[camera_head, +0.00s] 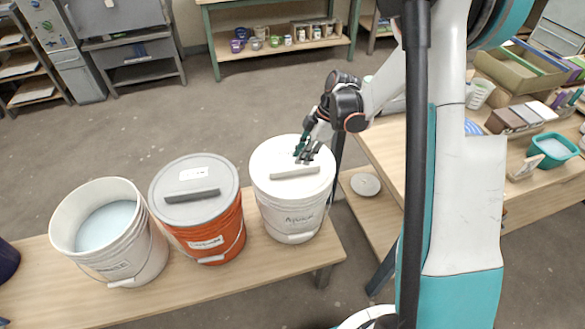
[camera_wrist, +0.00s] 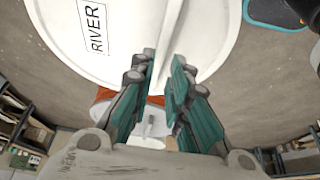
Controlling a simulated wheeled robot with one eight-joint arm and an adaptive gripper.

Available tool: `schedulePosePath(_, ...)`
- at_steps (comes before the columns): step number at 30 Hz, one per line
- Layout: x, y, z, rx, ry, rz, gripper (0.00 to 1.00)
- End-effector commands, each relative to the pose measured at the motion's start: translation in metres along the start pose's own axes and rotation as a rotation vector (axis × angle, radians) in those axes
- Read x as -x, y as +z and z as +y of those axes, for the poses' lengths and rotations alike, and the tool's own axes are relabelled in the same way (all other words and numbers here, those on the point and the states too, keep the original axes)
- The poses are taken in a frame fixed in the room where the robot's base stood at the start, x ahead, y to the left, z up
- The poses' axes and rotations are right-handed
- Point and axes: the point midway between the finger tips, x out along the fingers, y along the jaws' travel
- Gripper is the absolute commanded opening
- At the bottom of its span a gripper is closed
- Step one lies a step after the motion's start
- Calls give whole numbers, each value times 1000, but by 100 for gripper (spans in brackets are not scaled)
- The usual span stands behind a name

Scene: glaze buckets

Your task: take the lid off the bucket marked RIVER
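The white bucket (camera_head: 292,216) stands at the right end of the low bench with its white lid (camera_head: 268,155) on. The lid has a light grey bar handle (camera_head: 295,172). In the wrist view the lid (camera_wrist: 225,25) fills the top, and its label (camera_wrist: 92,27) reads RIVER. My gripper (camera_head: 306,152) is over this lid, close to the handle. In the wrist view my gripper (camera_wrist: 164,60) has its fingers apart, with the handle (camera_wrist: 172,28) running in line with the gap between them. I cannot tell whether the fingers touch it.
To the left, an orange bucket (camera_head: 222,238) has a grey lid (camera_head: 213,173) with a dark handle. Further left, an open white bucket (camera_head: 145,255) holds pale blue liquid. A wooden table (camera_head: 378,150) stands at the right, with a round grey disc (camera_head: 365,184) on a lower board.

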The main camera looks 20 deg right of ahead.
Motion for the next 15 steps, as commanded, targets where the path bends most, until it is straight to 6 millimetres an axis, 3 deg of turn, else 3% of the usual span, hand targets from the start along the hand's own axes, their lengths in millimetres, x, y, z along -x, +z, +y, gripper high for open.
schedulePosePath(5, -10, 0, 0, 0, 0, 0, 16)
schedulePosePath(15, -53, 0, 2, 0, 1, 0, 16)
